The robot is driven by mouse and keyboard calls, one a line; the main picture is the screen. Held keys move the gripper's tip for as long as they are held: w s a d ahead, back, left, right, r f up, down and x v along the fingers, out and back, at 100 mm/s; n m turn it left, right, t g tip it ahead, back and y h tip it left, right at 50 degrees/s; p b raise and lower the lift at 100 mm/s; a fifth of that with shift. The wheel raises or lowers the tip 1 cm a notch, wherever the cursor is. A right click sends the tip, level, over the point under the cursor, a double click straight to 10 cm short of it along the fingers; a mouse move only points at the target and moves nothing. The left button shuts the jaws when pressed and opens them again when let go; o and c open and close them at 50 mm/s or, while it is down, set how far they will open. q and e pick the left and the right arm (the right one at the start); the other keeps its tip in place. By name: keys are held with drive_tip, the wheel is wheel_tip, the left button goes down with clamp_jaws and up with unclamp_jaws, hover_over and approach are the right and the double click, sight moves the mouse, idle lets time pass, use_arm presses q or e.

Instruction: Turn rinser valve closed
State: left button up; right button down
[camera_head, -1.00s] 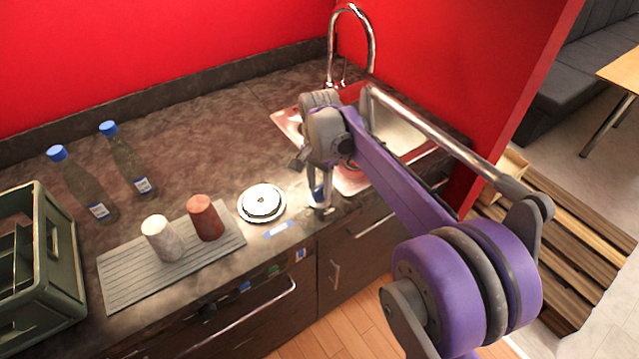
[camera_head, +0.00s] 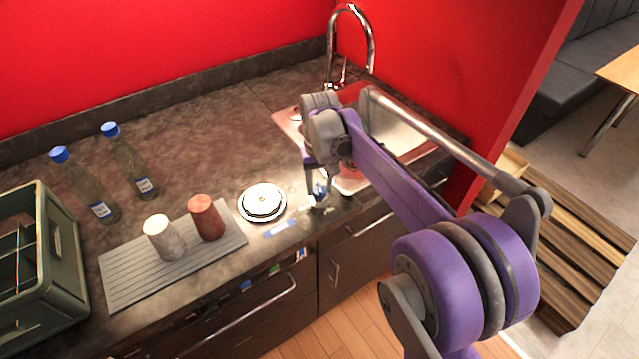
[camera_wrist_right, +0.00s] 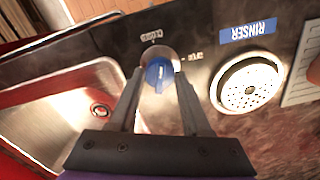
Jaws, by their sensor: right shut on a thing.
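The rinser valve is a blue knob (camera_wrist_right: 161,76) on a round metal base, and it sits between my right gripper's fingers in the right wrist view. Small labels stand beside its base, too blurred to read surely. My right gripper (camera_wrist_right: 158,95) is shut on the blue knob, a finger on each side. In the head view the right gripper (camera_head: 318,196) reaches down to the knob at the counter's front edge. The round rinser (camera_head: 262,203) lies to the left of it, and it shows in the wrist view (camera_wrist_right: 247,86) beside a blue RINSER label (camera_wrist_right: 247,30). My left gripper is not in view.
The metal sink (camera_head: 405,135) and tall tap (camera_head: 333,50) are behind and right of the valve. A grey ribbed mat (camera_head: 125,290) holds a white cup (camera_head: 163,238) and a red cup (camera_head: 206,218). Two bottles (camera_head: 128,165) and a green crate (camera_head: 60,265) are at left.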

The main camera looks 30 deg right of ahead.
sight(320, 187)
drive_tip(key=shift+n, duration=2)
drive_tip(key=shift+c, duration=1.8)
unclamp_jaws()
drive_tip(key=shift+r, duration=0.1)
wheel_tip(320, 187, up, 11)
drive_tip(key=shift+f+p, duration=0.2)
drive_tip(key=shift+p, duration=0.25)
